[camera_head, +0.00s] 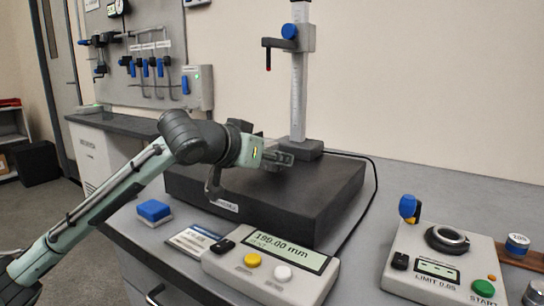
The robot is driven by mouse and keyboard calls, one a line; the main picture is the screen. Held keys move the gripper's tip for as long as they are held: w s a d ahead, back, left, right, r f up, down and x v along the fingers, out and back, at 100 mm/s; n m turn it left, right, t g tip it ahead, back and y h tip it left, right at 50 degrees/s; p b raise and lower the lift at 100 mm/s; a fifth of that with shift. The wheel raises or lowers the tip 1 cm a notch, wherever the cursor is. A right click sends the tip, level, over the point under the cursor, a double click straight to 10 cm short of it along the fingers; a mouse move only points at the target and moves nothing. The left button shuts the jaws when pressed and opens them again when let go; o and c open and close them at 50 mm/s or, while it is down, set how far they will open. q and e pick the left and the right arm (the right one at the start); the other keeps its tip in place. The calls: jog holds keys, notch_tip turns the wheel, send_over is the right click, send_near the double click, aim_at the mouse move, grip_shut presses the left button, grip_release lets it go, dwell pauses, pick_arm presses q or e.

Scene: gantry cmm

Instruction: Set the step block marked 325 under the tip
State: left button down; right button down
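The height gauge's tip (268,66) is a thin black stylus with a red end, hanging from the slider on the upright column, high above the dark granite plate. My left arm comes in from the left. Its gripper (276,157) is low over the plate, in front of the column's foot. A small grey piece shows at the fingers, but I cannot tell whether it is a step block or part of the gripper. No marking 325 is readable anywhere. My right gripper is not in view.
The granite plate (325,190) is mostly bare at its front and right. A readout box (270,262) showing about 199.00 mm stands before it. A blue-topped block (154,211) lies left. A control box (440,265) and a blue-topped round item (517,245) are at right. A cable curves behind the plate.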

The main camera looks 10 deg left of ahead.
pick_arm(q)
jog(key=shift+f, duration=0.4)
dwell(0.8)
jog(key=c, duration=0.9)
grip_release()
jog(key=v, duration=1.2)
